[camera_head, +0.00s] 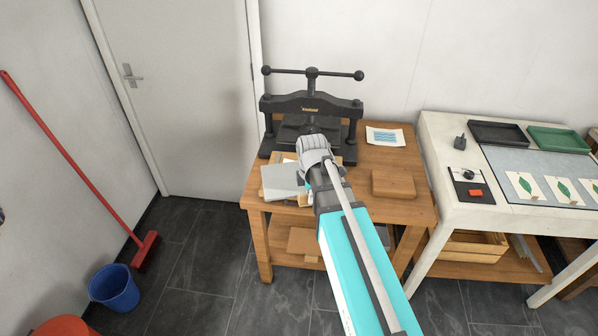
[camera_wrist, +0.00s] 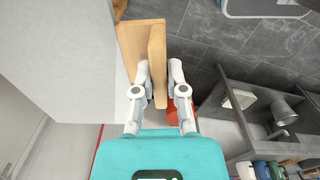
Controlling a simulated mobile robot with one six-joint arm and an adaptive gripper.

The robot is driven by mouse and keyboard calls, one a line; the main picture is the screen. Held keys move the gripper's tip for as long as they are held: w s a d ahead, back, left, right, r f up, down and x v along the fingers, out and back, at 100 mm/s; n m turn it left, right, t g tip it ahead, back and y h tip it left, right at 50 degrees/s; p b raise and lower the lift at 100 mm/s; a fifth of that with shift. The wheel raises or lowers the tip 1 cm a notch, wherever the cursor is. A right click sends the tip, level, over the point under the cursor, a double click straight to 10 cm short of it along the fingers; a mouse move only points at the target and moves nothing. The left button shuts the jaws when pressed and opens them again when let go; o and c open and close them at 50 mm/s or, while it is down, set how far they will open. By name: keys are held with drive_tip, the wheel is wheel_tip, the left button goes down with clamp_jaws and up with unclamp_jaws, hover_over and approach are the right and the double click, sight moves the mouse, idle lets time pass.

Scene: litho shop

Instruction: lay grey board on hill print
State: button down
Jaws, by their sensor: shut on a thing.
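The grey board (camera_head: 283,182) lies flat-looking at the left front of the wooden table, left of my gripper. A tan board (camera_head: 271,158) and a bit of white paper show behind it. My gripper (camera_head: 304,168) is low over the table in front of the press, its fingertips partly hidden by my wrist. In the wrist view my gripper (camera_wrist: 161,77) is shut on a tan wooden piece (camera_wrist: 157,55), seen edge-on between the fingers. I cannot make out a hill picture on any sheet.
A black press (camera_head: 310,105) stands at the back of the table. A sheet with blue waves (camera_head: 384,137) and a brown block (camera_head: 393,183) lie to the right. A white table (camera_head: 440,150) with trays and leaf prints stands farther right. A blue bucket (camera_head: 114,288) is on the floor.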

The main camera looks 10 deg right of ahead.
drive_tip(key=w+f+m+b, duration=0.2)
drive_tip(key=w+f+b, duration=0.2)
drive_tip(key=w, duration=0.6)
drive_tip(key=w+f+m+b, duration=0.1)
drive_tip(key=w+f+b, duration=0.3)
drive_tip(key=w, duration=0.6)
drive_tip(key=shift+d+f+m, duration=0.2)
drive_tip(key=shift+d+m, duration=0.2)
drive_tip(key=shift+f+b, duration=0.2)
drive_tip(key=shift+b, duration=0.2)
drive_tip(key=shift+f+b, duration=2.9)
drive_tip(key=shift+f, duration=0.05)
drive_tip(key=shift+f+b, duration=0.6)
drive_tip(key=shift+b, duration=0.05)
drive_tip(key=c, duration=0.6)
unclamp_jaws()
drive_tip(key=shift+r, duration=0.15)
